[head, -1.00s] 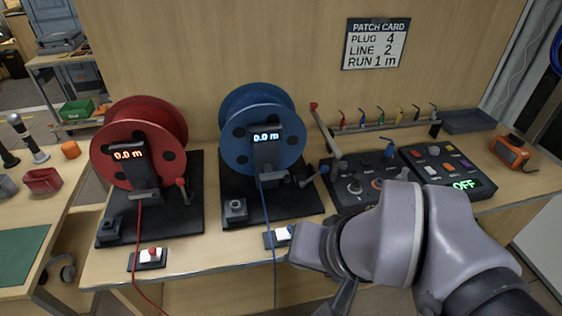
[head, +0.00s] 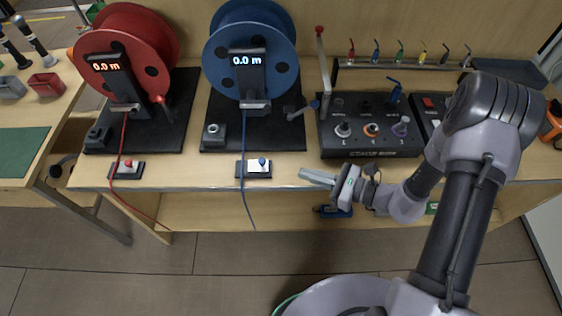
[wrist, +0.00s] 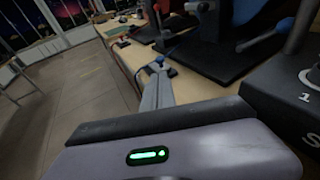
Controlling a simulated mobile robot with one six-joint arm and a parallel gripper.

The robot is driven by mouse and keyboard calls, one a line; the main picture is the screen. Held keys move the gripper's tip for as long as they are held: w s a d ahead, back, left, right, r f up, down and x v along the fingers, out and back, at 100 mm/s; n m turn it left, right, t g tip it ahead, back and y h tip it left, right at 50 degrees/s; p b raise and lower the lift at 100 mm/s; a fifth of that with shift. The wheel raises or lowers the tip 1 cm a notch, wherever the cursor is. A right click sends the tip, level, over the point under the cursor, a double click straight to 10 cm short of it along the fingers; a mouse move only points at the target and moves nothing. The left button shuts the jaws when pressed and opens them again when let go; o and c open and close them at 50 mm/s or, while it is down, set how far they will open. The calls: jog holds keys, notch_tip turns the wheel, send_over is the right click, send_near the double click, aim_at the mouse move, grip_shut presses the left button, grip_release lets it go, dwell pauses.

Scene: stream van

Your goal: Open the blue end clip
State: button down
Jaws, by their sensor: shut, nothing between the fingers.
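The blue end clip (head: 254,175) is a white block with a blue knob on a dark base, at the bench's front edge below the blue reel (head: 232,50). The blue cable (head: 243,150) runs down from the reel past the clip's left part and hangs over the edge. My gripper (head: 303,174) is shut and empty, pointing left at the bench edge, a short gap to the right of the clip. In the wrist view the shut fingers (wrist: 156,92) point toward the clip's blue knob (wrist: 159,60); they partly hide the clip.
A red reel (head: 150,45) and a red end clip (head: 127,170) stand to the left. A control console (head: 345,150) with an upright red-tipped lever is on the right. Small hooks hang on a rack behind. The floor before the bench is clear.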

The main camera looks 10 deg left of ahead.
aim_at(265, 162)
jog(key=b+x, duration=0.2)
jog(key=x, duration=0.7)
jog(key=shift+a+f+b, duration=0.2)
jog(key=shift+a+b, duration=0.15)
jog(key=shift+b, duration=0.05)
jog(key=shift+w+a, duration=0.15)
jog(key=shift+a, duration=0.2)
jog(key=shift+a+f, duration=0.1)
jog(key=shift+a, duration=0.5)
jog(key=shift+d, duration=0.1)
